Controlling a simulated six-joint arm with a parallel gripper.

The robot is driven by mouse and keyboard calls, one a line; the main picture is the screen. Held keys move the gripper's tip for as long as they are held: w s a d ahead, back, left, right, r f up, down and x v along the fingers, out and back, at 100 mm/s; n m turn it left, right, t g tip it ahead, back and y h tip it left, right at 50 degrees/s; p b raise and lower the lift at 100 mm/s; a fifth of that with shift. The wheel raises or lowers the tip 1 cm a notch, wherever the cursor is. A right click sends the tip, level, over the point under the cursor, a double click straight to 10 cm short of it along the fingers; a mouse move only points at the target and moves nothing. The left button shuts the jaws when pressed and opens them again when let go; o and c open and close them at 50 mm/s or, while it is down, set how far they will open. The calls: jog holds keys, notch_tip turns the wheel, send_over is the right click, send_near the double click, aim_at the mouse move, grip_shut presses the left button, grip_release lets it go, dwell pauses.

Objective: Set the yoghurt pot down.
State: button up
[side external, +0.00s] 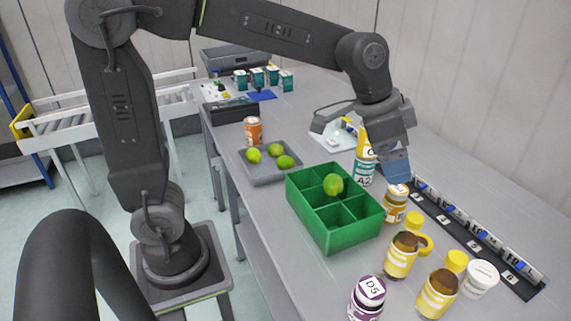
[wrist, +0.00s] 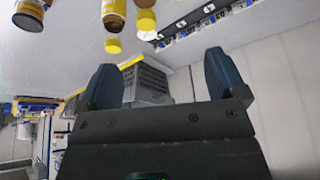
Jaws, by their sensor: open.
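A white tub (side external: 481,279) with a white lid, which looks like the yoghurt pot, stands upright on the table at the right, beside a jar and the black rack. My gripper (side external: 397,172) hangs well up-left of it in the side view, above a yellow-labelled jar (side external: 394,206), and is apart from the tub. In the wrist view my gripper (wrist: 160,78) has its two dark blue fingers spread wide with nothing between them. I cannot make out the whole tub in the wrist view.
A green divided box (side external: 335,237) holds a lime. Several jars, including an open one (side external: 401,258), stand in front. A long black rack (side external: 458,228) runs along the right. A grey tray (side external: 270,175) holds limes.

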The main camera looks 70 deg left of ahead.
jog(key=s+a+f+n+y, duration=0.1)
jog(key=s+a+n, duration=0.2)
jog(key=s, duration=0.5)
jog(key=s+a+f+n+t+y, duration=0.1)
jog(key=s+a+n, duration=0.2)
jog(key=s, duration=0.6)
jog(key=shift+a+f+t, duration=0.3)
jog(key=shift+a, duration=0.7)
jog(key=shift+s, duration=0.1)
